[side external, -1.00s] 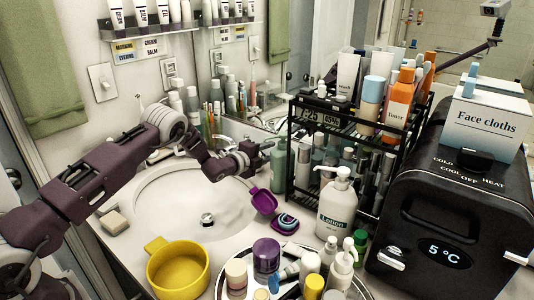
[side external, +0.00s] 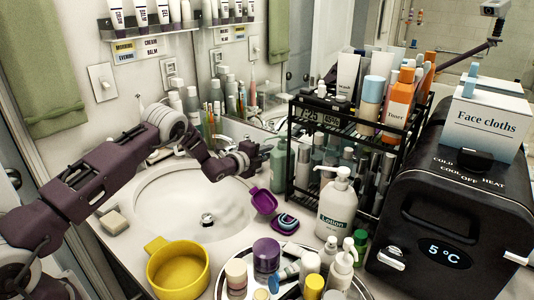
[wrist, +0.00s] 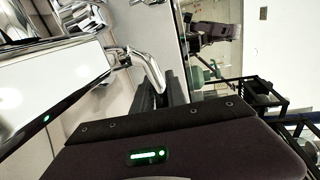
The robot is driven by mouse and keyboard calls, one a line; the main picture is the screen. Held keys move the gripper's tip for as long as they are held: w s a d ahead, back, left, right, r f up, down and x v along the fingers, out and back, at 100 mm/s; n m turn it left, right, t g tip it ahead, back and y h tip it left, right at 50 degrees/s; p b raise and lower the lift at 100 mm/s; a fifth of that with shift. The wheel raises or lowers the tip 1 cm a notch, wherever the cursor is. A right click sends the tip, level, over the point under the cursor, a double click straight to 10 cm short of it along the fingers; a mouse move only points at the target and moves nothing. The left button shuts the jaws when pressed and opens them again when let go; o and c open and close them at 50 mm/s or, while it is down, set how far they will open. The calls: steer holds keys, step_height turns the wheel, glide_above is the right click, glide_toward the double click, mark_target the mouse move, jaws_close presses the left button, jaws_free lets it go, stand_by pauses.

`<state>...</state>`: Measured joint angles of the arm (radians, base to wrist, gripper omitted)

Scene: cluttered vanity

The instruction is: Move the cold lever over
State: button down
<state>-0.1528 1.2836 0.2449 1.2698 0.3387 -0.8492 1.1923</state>
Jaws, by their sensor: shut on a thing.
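The chrome lever (wrist: 148,66) shows in the wrist view as a bent, shiny handle. Its lower end runs down to the dark fingers of my gripper (wrist: 164,90). The fingers appear closed on that end, though the contact is partly hidden. In the side external view my gripper (side external: 246,156) is low over the back right rim of the white basin (side external: 160,200). There my arm hides the lever. No hot or cold marking is readable on it.
A purple scoop (side external: 264,202) lies at the basin's right rim, just below my gripper. A green bottle (side external: 279,165) and black rack (side external: 290,150) stand close to its right. A lotion bottle (side external: 336,210) and yellow pot (side external: 178,272) are nearer. The basin is clear.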

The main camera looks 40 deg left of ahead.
steer(key=shift+r, duration=0.1)
stand_by(0.7)
steer(key=shift+s+m+h, duration=0.35)
steer(key=shift+m+h, duration=0.45)
steer(key=shift+h, duration=0.4)
steer(key=c, duration=1.3)
jaws_free()
steer(key=shift+c, duration=0.2)
steer(key=v, duration=0.7)
steer(key=shift+s+d, duration=0.1)
